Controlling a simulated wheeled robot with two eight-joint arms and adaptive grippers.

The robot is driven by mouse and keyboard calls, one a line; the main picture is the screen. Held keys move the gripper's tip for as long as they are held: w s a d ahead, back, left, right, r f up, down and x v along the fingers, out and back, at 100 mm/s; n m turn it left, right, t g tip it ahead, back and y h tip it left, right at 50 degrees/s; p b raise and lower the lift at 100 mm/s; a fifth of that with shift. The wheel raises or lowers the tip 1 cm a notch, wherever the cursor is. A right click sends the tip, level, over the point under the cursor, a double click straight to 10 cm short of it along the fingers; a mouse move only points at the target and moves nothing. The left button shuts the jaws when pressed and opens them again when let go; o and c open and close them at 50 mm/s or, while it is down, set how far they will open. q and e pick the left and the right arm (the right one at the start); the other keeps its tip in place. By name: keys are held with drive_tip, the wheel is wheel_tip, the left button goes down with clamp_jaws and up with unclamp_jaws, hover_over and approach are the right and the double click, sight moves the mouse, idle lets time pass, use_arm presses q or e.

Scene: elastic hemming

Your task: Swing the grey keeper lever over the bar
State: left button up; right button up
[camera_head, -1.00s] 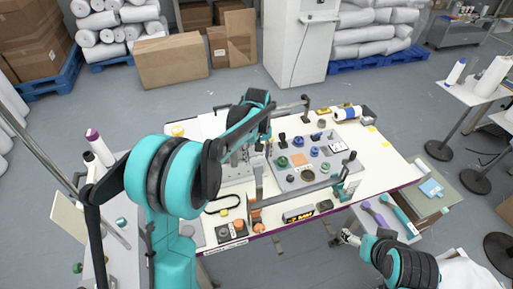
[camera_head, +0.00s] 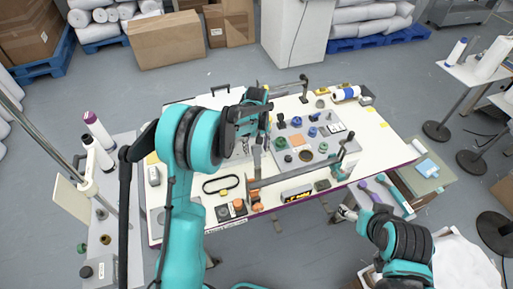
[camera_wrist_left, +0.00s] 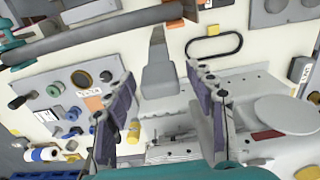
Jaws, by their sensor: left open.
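The grey keeper lever (camera_wrist_left: 159,72) shows in the left wrist view between the fingertips of my left gripper (camera_wrist_left: 160,76), which is open. I see a gap on each side of the lever, and cannot tell how deep it lies between the fingers. In the head view the lever (camera_head: 257,160) sits just below my left gripper (camera_head: 251,132), partly hidden by it. The long grey-brown bar (camera_head: 298,178) runs along the table's near side; in the wrist view the bar (camera_wrist_left: 95,38) crosses the top left, apart from the lever. My right gripper (camera_head: 346,212) hangs off the near edge; its jaws are unclear.
A grey panel with knobs (camera_head: 325,158) lies right of the lever. A black belt loop (camera_head: 220,184) and orange-topped parts (camera_head: 239,206) lie left of the bar. A side stand with purple and teal tools (camera_head: 392,192) is at the right.

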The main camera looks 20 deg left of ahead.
use_arm(q)
clamp_jaws()
drive_tip(key=shift+s, duration=0.15)
drive_tip(key=shift+s+d+t+y+b, duration=0.7)
drive_tip(key=shift+s+t+b, duration=0.15)
drive_tip(key=shift+t+b, duration=0.25)
drive_tip(key=s+d+f+t+y+b, duration=0.5)
drive_tip(key=s+f+t+b, duration=0.3)
drive_tip(key=b, duration=1.5)
drive_tip(key=shift+s+d+f+t+y+b, duration=0.35)
drive_tip(key=shift+f+t+y, duration=0.35)
drive_tip(key=shift+f, duration=0.7)
drive_tip(key=shift+a, duration=0.1)
